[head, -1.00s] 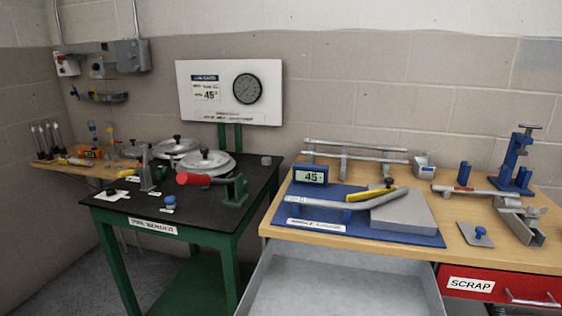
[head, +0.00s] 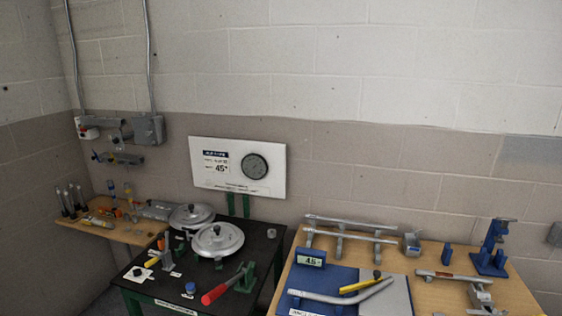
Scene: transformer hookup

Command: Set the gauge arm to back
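A yellow arm (head: 356,286) with a black knob, which looks like the gauge arm, lies over a bent grey pipe (head: 343,297) at the right bench. Its knob end is toward the right and its free end points left. It sits on a blue board (head: 340,276) with a grey plate (head: 398,299) at the right. A small blue display (head: 311,257) reading 45° stands at the back of the board. The board's front is cut off by the lower edge of the head view. Neither gripper is in view.
The black bench (head: 258,244) at left carries two round metal discs (head: 217,239) and a red-handled lever (head: 215,293). A white panel with a dial (head: 236,168) hangs behind. A pipe rack (head: 350,228) and a blue stand (head: 491,248) sit on the wooden bench.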

